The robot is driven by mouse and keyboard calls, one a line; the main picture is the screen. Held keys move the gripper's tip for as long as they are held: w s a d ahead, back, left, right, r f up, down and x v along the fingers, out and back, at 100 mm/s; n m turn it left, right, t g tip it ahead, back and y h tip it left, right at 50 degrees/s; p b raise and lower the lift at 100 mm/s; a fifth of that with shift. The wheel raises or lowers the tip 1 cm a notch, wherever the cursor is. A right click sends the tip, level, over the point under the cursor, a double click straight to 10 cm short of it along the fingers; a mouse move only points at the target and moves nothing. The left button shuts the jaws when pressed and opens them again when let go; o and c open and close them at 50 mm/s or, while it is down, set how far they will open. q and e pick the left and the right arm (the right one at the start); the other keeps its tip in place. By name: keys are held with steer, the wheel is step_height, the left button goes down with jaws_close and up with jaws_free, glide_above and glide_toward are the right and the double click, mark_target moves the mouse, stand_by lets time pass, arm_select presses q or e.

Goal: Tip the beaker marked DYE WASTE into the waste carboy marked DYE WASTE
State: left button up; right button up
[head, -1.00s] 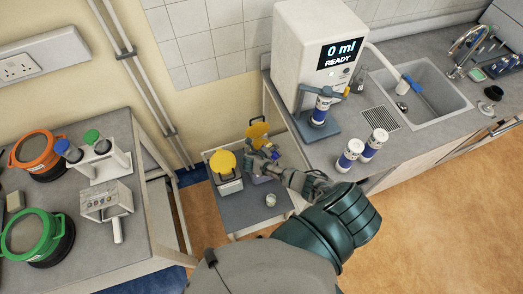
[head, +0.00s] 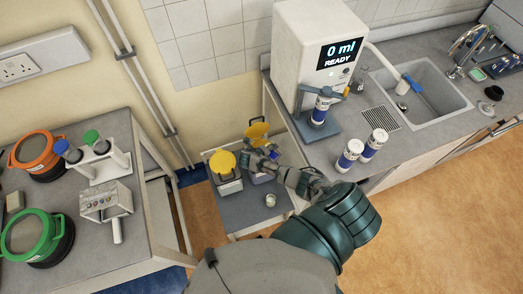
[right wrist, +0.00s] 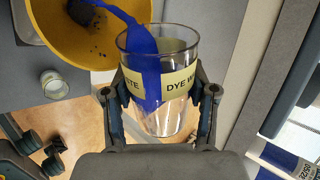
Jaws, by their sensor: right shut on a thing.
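In the right wrist view, my right gripper (right wrist: 160,95) is shut on a clear glass beaker (right wrist: 175,115) with a cream label reading DYE WASTE, partly covered by blue. A blue stream (right wrist: 135,25) runs between the beaker's rim and a yellow funnel (right wrist: 75,35) with a dark centre. In the head view, my right gripper (head: 268,156) is above the low shelf, in front of the right-hand carboy (head: 259,178), whose yellow funnel (head: 257,132) shows behind. Another carboy (head: 229,184) with a yellow funnel stands to its left. I cannot read the carboys' labels. My left gripper is out of view.
A small pale cup (head: 271,200) stands on the low grey shelf (head: 238,212). The right counter holds a dispenser (head: 318,50) reading "0 ml READY", blue-labelled bottles (head: 350,155) and a sink (head: 425,95). The left bench (head: 95,255) holds orange and green lidded pots.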

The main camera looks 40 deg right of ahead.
steer(key=shift+d+f, duration=0.15)
steer(key=shift+d, duration=0.1)
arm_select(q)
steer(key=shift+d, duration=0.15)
arm_select(e)
steer(key=shift+w, duration=0.1)
steer(key=shift+f+g, duration=0.1)
steer(key=shift+g, duration=0.2)
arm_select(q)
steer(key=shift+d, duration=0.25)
arm_select(e)
steer(key=shift+a, duration=0.1)
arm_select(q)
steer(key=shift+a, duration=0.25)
arm_select(e)
steer(key=shift+g, duration=0.3)
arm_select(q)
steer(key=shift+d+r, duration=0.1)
arm_select(e)
steer(key=shift+w+n, duration=0.15)
steer(key=shift+n, duration=0.25)
steer(key=shift+w+r+g, duration=0.1)
steer(key=shift+r+g, duration=0.25)
steer(key=shift+g, duration=0.05)
